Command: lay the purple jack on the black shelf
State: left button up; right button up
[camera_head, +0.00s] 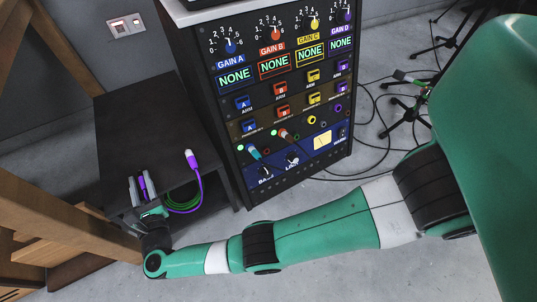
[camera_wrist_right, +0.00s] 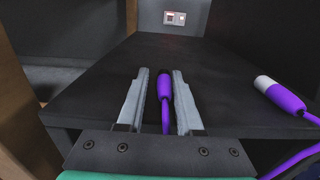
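The black shelf (camera_head: 140,115) stands left of the equipment rack and fills the wrist view (camera_wrist_right: 215,75). My right gripper (camera_head: 143,188) is over its near edge, with fingers apart. A purple jack (camera_head: 142,183) sits between the fingers, its cable running back toward the gripper. In the right wrist view the gripper (camera_wrist_right: 160,98) shows a gap left of this jack (camera_wrist_right: 164,90); it is at or near the right finger. I cannot tell whether it touches the shelf. Another purple plug with a white tip (camera_head: 193,160) is at the right edge (camera_wrist_right: 285,97). My left gripper is not visible.
The amplifier rack (camera_head: 275,100) with knobs and sockets stands close right of the shelf. A green cable (camera_head: 183,205) hangs below the shelf. Wooden beams (camera_head: 70,225) stand at the left and front. The shelf's rear surface is clear.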

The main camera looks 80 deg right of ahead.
jog(key=shift+s+a+f, duration=0.15)
jog(key=shift+s+f, duration=0.1)
jog(key=shift+f, duration=0.2)
jog(key=p+v, duration=0.3)
jog(key=v, duration=0.8)
jog(key=shift+r, duration=0.4)
jog(key=shift+a, duration=0.1)
